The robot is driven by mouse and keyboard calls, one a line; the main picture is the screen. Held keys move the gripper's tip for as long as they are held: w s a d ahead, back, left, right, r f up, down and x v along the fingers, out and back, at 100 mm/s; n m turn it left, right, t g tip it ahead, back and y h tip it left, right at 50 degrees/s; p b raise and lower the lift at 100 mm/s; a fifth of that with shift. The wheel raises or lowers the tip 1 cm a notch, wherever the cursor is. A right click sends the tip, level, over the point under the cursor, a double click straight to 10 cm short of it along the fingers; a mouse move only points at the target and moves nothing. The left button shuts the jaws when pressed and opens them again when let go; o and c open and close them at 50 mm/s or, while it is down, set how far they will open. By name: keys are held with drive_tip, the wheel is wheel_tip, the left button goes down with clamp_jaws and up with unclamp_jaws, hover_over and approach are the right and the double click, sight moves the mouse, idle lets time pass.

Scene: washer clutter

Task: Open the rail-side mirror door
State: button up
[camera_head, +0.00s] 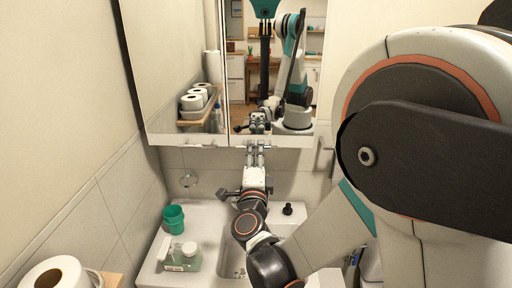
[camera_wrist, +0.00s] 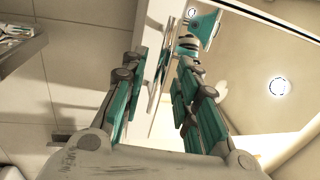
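The mirror cabinet has two doors. The right mirror door (camera_head: 237,100) is on the side of a wall rail (camera_head: 325,155), and the left mirror door (camera_head: 165,70) is beside it. Both look shut. My gripper (camera_head: 256,147) is at the right door's bottom edge, by its bar handle (camera_head: 285,147). In the wrist view, my gripper (camera_wrist: 162,62) has its two teal fingers apart. A thin handle bar (camera_wrist: 157,88) shows between them, and I see no clear contact. The mirror surface (camera_wrist: 255,60) fills the right of the wrist view. The handle's middle is partly hidden by my fingers in the head view.
A toilet roll (camera_head: 52,274) is at lower left. My arm covers the right side. Other room objects are reflections.

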drive_tip(key=shift+w+r, duration=0.15)
drive_tip(key=shift+w, duration=0.55)
drive_tip(key=shift+w+r, duration=0.15)
drive_tip(key=shift+w, duration=0.55)
clamp_jaws()
drive_tip(key=shift+s, duration=0.1)
